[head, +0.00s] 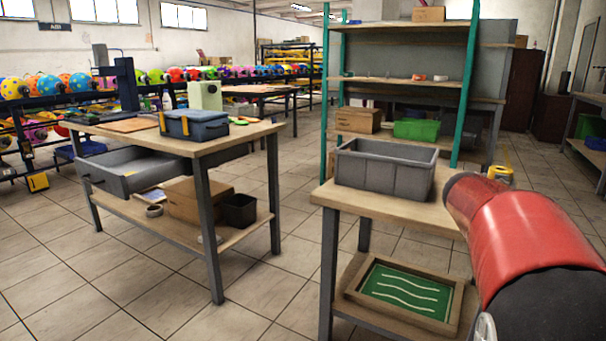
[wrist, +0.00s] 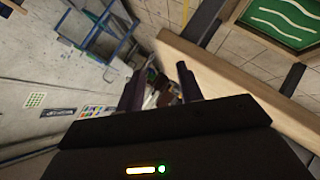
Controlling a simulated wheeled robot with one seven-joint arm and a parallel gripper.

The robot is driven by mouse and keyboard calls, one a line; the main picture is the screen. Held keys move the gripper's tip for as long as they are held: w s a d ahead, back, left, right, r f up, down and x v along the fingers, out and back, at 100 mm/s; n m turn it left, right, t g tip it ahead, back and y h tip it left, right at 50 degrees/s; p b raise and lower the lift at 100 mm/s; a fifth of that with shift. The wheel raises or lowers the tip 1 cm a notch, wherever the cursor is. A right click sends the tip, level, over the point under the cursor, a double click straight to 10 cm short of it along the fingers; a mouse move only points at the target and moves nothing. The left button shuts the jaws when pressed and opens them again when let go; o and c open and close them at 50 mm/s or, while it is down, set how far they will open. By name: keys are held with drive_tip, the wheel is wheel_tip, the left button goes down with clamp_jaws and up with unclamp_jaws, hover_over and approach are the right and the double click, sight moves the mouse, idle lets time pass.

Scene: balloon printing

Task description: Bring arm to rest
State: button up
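My arm (head: 530,235) shows in the head view as a red and black link at the right edge, in front of the right end of the near wooden table (head: 395,200). My gripper is hidden in the head view. In the wrist view my gripper (wrist: 160,86) has its two dark fingers apart with nothing held between them. The wrist view is tilted, and a wooden table edge (wrist: 235,92) runs beside the right finger.
A grey bin (head: 385,170) stands on the near table. A framed green board (head: 408,290) lies on its lower shelf. The left workbench (head: 185,143) has an open grey drawer (head: 125,178) and a blue case (head: 193,126). Tiled floor between the tables is clear.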

drive_tip(key=s+a+f+y, duration=0.3)
drive_tip(key=s+a, duration=0.5)
drive_tip(key=s+a+f+n+y+p, duration=0.1)
drive_tip(key=s+a+f+y, duration=0.2)
drive_tip(key=s+a, duration=0.5)
drive_tip(key=s+a+f+n+y, duration=0.1)
drive_tip(key=s+a+f+y, duration=0.3)
drive_tip(key=s+a, duration=0.4)
drive_tip(key=shift+a+t+y, duration=0.3)
drive_tip(key=shift+a+t, duration=0.1)
drive_tip(key=shift+a, duration=0.85)
